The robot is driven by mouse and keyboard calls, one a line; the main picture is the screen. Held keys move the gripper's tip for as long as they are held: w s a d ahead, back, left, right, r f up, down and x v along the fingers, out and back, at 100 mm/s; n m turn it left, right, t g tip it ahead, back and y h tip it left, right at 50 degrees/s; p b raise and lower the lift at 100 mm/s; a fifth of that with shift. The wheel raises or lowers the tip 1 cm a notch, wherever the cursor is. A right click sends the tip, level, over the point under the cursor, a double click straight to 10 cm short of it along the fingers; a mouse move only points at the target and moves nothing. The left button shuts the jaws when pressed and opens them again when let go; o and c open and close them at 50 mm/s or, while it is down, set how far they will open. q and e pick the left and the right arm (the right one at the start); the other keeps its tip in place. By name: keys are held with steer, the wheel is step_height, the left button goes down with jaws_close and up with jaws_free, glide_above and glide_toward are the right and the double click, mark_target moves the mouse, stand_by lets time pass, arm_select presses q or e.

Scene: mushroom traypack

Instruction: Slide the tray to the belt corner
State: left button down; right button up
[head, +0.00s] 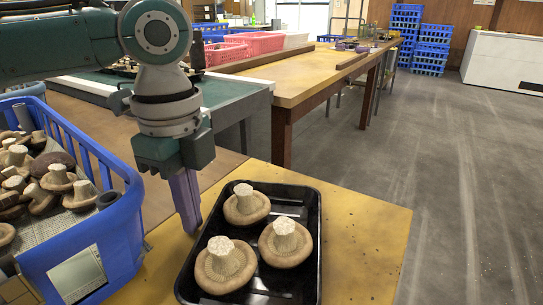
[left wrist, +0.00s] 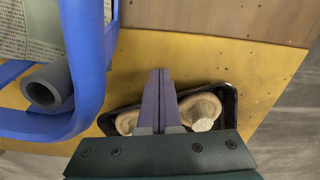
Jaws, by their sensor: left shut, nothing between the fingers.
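A black tray (head: 309,262) holding three brown mushrooms with pale stems, caps down, lies on the yellow tabletop (head: 368,232). My left gripper (head: 190,228) is shut and empty, pointing down beside the tray's left edge. I cannot tell whether its fingers touch the rim. In the left wrist view the shut fingers (left wrist: 160,74) cover the middle of the tray (left wrist: 231,103), and mushrooms show on both sides of them. A green-topped surface (head: 238,98), which may be the belt, stands behind. My right gripper is out of view.
A blue crate (head: 112,245) full of mushrooms stands left of the tray, close to my gripper. The yellow top is free right of the tray up to its edge. A long wooden table (head: 300,82) and stacked blue crates (head: 432,50) stand farther back.

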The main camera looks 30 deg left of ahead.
mark_target(226, 224)
arm_select(q)
steer(key=shift+d, duration=0.55)
steer(key=shift+r, duration=0.1)
steer(key=shift+d+r+p, duration=0.15)
steer(key=shift+d+p, duration=0.05)
steer(key=shift+p, duration=0.2)
steer(key=d+p, duration=0.1)
steer(key=p, duration=0.1)
steer(key=d+p, duration=0.1)
steer(key=d, duration=0.1)
steer(key=shift+w+r+p, duration=0.15)
steer(key=shift+w+p, duration=0.05)
steer(key=shift+p, duration=0.2)
steer(key=shift+d+f, duration=0.3)
steer(key=shift+d, duration=0.2)
steer(key=shift+a, duration=0.1)
